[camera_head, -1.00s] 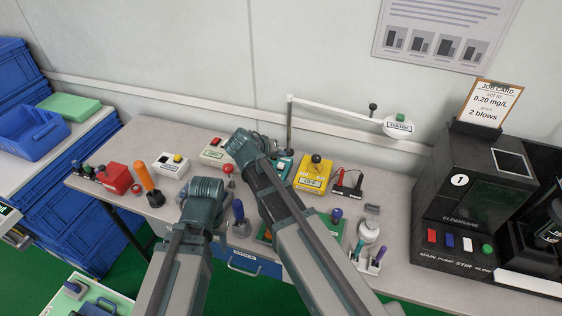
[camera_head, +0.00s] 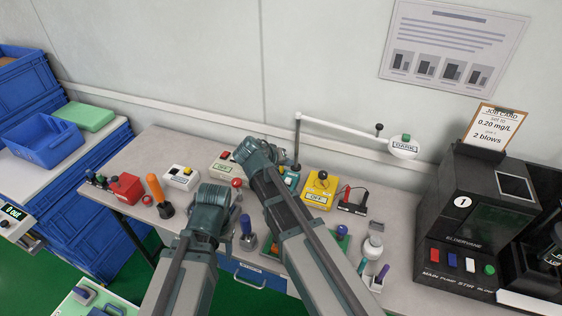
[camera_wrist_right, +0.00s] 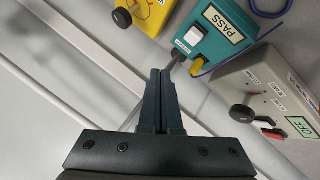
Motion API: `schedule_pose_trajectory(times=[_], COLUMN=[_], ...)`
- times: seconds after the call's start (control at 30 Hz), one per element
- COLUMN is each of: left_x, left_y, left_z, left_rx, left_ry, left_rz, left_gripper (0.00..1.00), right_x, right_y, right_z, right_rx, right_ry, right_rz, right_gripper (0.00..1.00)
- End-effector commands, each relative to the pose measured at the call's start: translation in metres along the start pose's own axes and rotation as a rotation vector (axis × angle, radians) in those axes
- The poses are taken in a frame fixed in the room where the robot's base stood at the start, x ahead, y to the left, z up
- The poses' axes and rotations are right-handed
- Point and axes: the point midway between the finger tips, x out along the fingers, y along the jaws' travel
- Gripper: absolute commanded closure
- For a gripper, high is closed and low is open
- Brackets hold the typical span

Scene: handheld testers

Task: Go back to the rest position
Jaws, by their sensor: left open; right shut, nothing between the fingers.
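My left gripper (camera_head: 211,203) is over the front of the grey bench (camera_head: 150,148), beside the orange-handled tool. Its fingers are mostly hidden in the head view. My right gripper (camera_head: 253,156) is further back over the bench, near the white OFF box. In the right wrist view its two dark fingers (camera_wrist_right: 160,78) are together with nothing between them. They point toward a teal PASS box (camera_wrist_right: 212,35), and contact cannot be judged. Both arms reach in from the bottom of the head view.
A yellow box (camera_head: 319,190), a red box (camera_head: 125,188), an orange-handled tool (camera_head: 158,193) and a white OFF box (camera_head: 223,162) stand on the bench. A white swing arm (camera_head: 345,131) rises behind. A black machine (camera_head: 470,225) stands right, blue crates (camera_head: 45,140) left.

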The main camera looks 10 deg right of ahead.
Motion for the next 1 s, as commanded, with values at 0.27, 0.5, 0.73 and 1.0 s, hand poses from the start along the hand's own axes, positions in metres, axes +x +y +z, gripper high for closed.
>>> schedule_pose_trajectory(times=[0.27,0.5,0.73,1.0], left_x=[-0.009,-0.035,-0.046,-0.046], left_y=[-0.001,-0.003,-0.004,-0.004], left_z=[0.001,0.002,0.003,0.003], left_rx=[-0.001,-0.001,-0.001,-0.001], left_ry=[0.0,0.0,0.0,0.0], left_rz=[0.0,0.0,0.0,0.0], left_gripper=[0.5,0.5,0.5,0.5], right_x=[-0.018,-0.095,-0.15,-0.159], right_y=[-0.005,-0.034,-0.049,-0.052], right_z=[0.026,0.133,0.195,0.204], right_rx=[-0.042,-0.269,-0.443,-0.477], right_ry=[-0.06,-0.308,-0.437,-0.458], right_rz=[-0.054,-0.333,-0.543,-0.585], right_gripper=[1.0,1.0,1.0,1.0])
